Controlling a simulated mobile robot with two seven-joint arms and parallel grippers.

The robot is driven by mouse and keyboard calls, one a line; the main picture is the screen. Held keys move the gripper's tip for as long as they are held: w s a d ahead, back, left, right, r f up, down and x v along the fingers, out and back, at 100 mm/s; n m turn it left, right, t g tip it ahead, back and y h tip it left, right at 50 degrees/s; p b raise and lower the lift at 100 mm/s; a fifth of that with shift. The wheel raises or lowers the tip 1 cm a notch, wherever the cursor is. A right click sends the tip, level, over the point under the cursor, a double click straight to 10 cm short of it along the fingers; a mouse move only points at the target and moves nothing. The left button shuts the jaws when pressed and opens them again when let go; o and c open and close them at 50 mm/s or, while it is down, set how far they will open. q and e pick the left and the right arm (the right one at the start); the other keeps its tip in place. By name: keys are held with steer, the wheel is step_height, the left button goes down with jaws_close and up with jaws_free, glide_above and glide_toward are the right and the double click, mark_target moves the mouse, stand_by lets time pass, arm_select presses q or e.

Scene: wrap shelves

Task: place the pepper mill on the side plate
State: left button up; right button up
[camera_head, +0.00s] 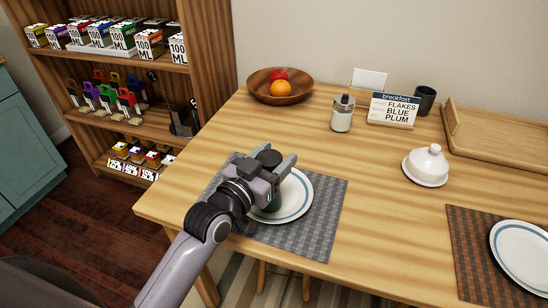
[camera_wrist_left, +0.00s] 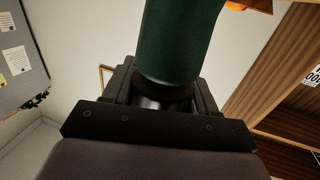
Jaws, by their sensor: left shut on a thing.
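My left gripper (camera_head: 269,163) is shut on the pepper mill, over the left part of a white plate with a blue ring (camera_head: 296,207). The mill's black top (camera_head: 268,156) shows between the fingers and its dark green body (camera_head: 274,203) shows below them. The mill looks about upright; I cannot tell whether its foot touches the plate. In the left wrist view the green mill (camera_wrist_left: 178,40) stands out from between the fingers. A second blue-ringed white plate (camera_head: 525,255) lies at the right edge. My right gripper is not in view.
Grey placemat (camera_head: 315,240) under the near plate; brown placemat (camera_head: 468,250) at right. Behind are a fruit bowl (camera_head: 262,90), a jar (camera_head: 342,115), a breakfast sign (camera_head: 393,110), a dark cup (camera_head: 425,100), a butter dish (camera_head: 427,165) and a wooden tray (camera_head: 500,145). The table's middle is clear.

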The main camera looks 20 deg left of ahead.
arm_select(q)
steer(key=o, duration=1.5)
steer(key=shift+f, duration=0.15)
steer(key=v, duration=1.2)
